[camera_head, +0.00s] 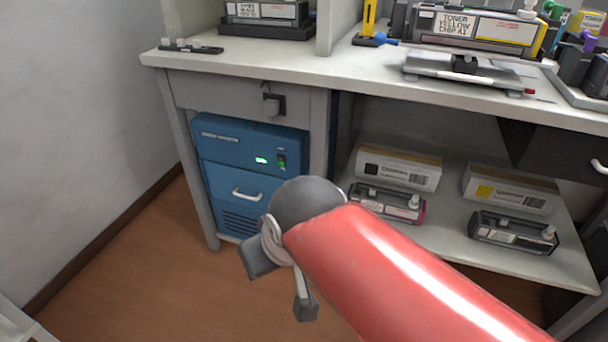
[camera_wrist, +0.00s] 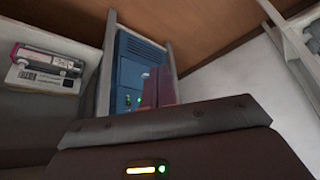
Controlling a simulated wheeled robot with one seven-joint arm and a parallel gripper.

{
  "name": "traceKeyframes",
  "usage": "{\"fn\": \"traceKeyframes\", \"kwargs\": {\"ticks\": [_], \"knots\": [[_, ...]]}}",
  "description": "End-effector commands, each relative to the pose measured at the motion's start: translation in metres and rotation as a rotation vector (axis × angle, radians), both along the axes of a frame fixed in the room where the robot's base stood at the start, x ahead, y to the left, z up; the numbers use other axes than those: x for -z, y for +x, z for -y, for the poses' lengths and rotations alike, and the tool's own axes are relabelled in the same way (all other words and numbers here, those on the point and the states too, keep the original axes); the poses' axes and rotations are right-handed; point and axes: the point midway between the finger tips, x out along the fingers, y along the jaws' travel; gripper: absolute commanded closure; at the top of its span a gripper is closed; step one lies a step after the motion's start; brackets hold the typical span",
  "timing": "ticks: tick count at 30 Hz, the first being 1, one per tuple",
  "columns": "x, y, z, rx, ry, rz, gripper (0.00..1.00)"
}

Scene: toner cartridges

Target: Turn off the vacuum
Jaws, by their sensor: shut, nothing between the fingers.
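The vacuum is a blue cabinet unit (camera_head: 250,145) under the left part of the workbench. Its front has a lit green indicator (camera_head: 261,160) and, right of it, a small switch (camera_head: 282,161) with a green light. A drawer with a white handle and a vent are below. In the wrist view the blue unit (camera_wrist: 143,55) appears rotated, with small green lights. My gripper (camera_wrist: 162,90) is shut and empty in front of the unit, overlapping part of it in that view.
The workbench (camera_head: 370,68) has a grey leg left of the unit and a panel on its right. A lock (camera_head: 272,102) hangs above the unit. The lower shelf (camera_head: 450,245) holds boxes and toner cartridges. Brown floor in front is clear.

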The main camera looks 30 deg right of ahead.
Motion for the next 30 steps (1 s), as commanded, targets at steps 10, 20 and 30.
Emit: {"fn": "traceKeyframes", "kwargs": {"ticks": [10,20,30], "knots": [[0.000,0.000,0.000,0.000,0.000,0.000,1.00],[0.053,0.015,0.047,0.076,-0.236,-0.247,1.00],[0.101,0.107,0.137,0.177,-1.049,-0.384,1.00]]}}
